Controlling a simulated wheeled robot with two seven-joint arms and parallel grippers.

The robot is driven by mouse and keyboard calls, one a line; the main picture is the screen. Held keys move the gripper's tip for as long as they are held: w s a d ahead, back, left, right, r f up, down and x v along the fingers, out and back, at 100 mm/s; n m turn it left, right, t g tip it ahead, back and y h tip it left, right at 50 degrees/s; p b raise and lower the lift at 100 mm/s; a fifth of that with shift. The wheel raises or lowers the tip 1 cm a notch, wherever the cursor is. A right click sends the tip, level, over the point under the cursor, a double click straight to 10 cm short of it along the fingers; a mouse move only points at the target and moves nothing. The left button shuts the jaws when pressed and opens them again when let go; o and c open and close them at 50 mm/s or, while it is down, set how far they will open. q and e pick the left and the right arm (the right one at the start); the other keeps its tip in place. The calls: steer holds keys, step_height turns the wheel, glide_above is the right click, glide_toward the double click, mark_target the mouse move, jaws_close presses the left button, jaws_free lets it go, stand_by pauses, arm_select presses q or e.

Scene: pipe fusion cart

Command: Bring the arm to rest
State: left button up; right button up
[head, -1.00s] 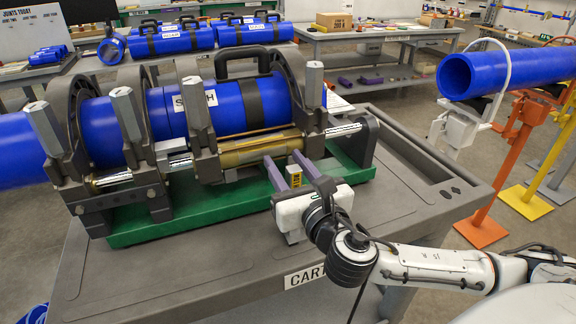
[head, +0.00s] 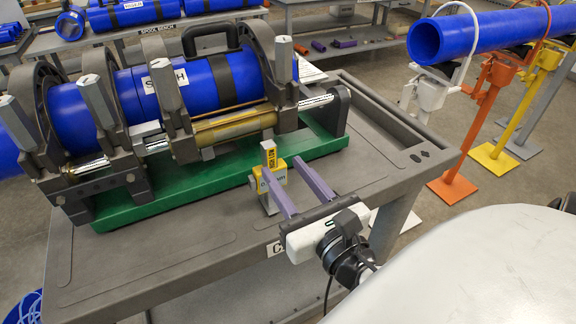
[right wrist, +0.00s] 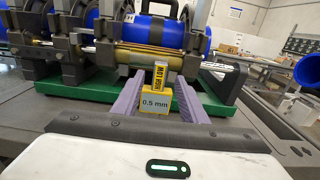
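My right gripper (head: 282,168) is over the front of the cart, its two purple fingers spread and pointing toward the fusion machine. A small yellow gauge (head: 274,174) with a grey foot stands upright on the cart near the fingertips. In the right wrist view the gauge (right wrist: 155,101) reads "0.5 mm" and shows between the fingers, with gaps on both sides. The blue pipe spool (head: 215,82) lies clamped in the grey machine on its green base (head: 215,180). My left gripper is out of view.
The grey cart (head: 160,255) has bare top in front of the machine. A long blue pipe (head: 480,35) rests on white, orange and yellow stands at the right. Benches with blue spools stand behind.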

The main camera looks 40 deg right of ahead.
stand_by(0.4)
steer(key=s+d+f+m+g, duration=0.1)
steer(key=s+f+m+g, duration=0.25)
steer(key=f+m, duration=0.45)
steer(key=s+f+m+g, duration=0.2)
steer(key=f+m+g, duration=0.35)
steer(key=m, duration=0.45)
steer(key=s+a+f+m+g+y, duration=0.45)
steer(key=s+a+f+m, duration=0.35)
steer(key=m, duration=0.6)
steer(key=w+a+f+t+y, duration=0.1)
steer(key=a+f+t, duration=0.1)
steer(key=f, duration=0.4)
steer(key=w+a+f+t+y, duration=0.1)
steer(key=w+a+f+t, duration=0.1)
steer(key=f, duration=0.5)
steer(key=shift+w+a+n, duration=0.15)
steer(key=shift+w+n, duration=0.05)
steer(key=shift+n, duration=0.1)
steer(key=shift+t, duration=0.25)
